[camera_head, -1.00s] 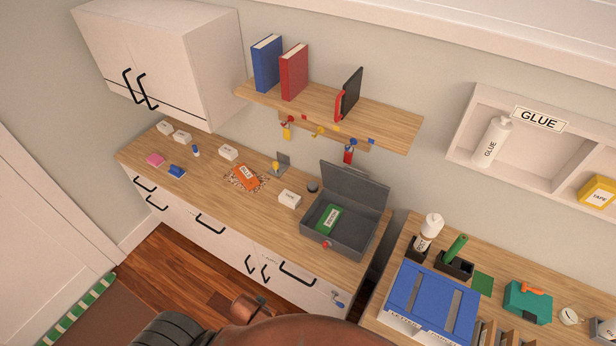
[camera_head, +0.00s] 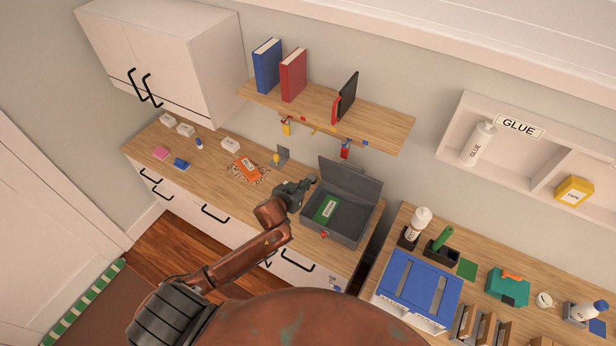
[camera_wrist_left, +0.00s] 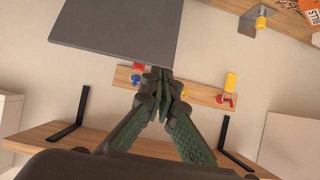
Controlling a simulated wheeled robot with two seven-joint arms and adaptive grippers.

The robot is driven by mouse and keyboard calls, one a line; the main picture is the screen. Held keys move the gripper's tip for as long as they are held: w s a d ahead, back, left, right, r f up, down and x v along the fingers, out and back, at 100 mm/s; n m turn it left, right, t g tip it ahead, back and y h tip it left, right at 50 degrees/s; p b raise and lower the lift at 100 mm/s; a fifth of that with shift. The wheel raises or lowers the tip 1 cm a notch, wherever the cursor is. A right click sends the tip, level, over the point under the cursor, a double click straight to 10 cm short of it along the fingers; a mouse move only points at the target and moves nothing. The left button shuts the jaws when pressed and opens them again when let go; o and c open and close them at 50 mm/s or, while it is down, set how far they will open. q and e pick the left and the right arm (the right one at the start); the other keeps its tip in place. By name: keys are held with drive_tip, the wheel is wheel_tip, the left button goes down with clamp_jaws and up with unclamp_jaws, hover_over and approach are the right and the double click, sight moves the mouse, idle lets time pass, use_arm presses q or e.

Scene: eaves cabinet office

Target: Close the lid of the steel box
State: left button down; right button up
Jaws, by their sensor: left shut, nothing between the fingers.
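The grey steel box (camera_head: 345,239) stands on the wooden counter in the head view. Its lid (camera_head: 352,179) is open, raised at the back and leaning toward the wall. A green labelled packet (camera_head: 326,208) lies inside. My left gripper (camera_head: 311,181) is shut and empty, just left of the raised lid at the box's back left corner. In the left wrist view its closed fingertips (camera_wrist_left: 164,76) are by the edge of a grey panel, which looks like the lid (camera_wrist_left: 128,28). I cannot tell if they touch. My right gripper is not in view.
A wooden shelf (camera_head: 375,122) with books and hanging keys is above the box. An orange bag (camera_head: 246,168) and a yellow-topped item by a grey bracket (camera_head: 283,154) stand left of the gripper. A second desk with a blue rack (camera_head: 418,290) is at right.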

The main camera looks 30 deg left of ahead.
use_arm(q)
drive_tip(key=shift+t, duration=0.3)
drive_tip(key=w+b, duration=0.2)
drive_tip(key=w, duration=0.4)
drive_tip(key=w+b, duration=0.2)
drive_tip(key=w, duration=0.5)
drive_tip(key=w+b, duration=0.3)
drive_tip(key=w, duration=0.4)
drive_tip(key=shift+w+d+f, duration=0.25)
drive_tip(key=shift+d+f, duration=0.1)
wheel_tip(320, 180, down, 3)
drive_tip(key=shift+s+b, duration=0.15)
drive_tip(key=shift+b, duration=0.45)
drive_tip(key=shift+s+f+b, duration=0.2)
drive_tip(key=shift+f+b, duration=0.15)
drive_tip(key=shift+f, duration=0.35)
drive_tip(key=shift+f, duration=0.1)
